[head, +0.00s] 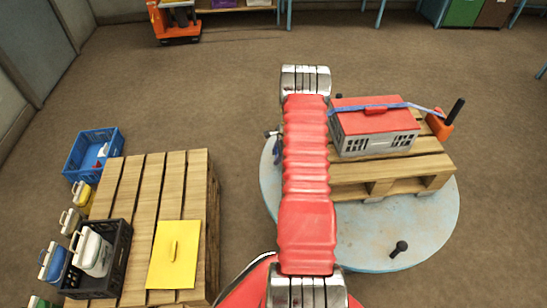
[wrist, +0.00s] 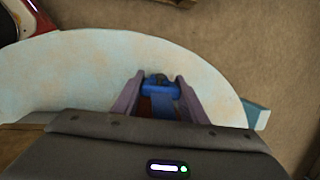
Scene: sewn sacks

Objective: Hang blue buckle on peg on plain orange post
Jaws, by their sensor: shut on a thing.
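In the wrist view, my gripper (wrist: 160,84) is shut on the blue buckle (wrist: 158,92), with blue strap running from it back toward the wrist. A dark piece shows at the buckle's far side and some orange-red beside the strap; I cannot tell whether these are a peg and post. In the head view, the blue strap (head: 385,105) crosses the red lid of a grey box (head: 375,134) and runs behind my arm. An orange post with a black peg (head: 440,123) stands at the pallet's right end. My arm hides the gripper, the buckle and the pallet's left end there.
The box sits on a wooden pallet (head: 425,170) on a round pale turntable (head: 355,246) with a dark knob (head: 399,248). At left, another pallet (head: 138,187) bears a black crate (head: 121,252) and a yellow board (head: 174,270). A blue crate (head: 78,172) stands beyond it.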

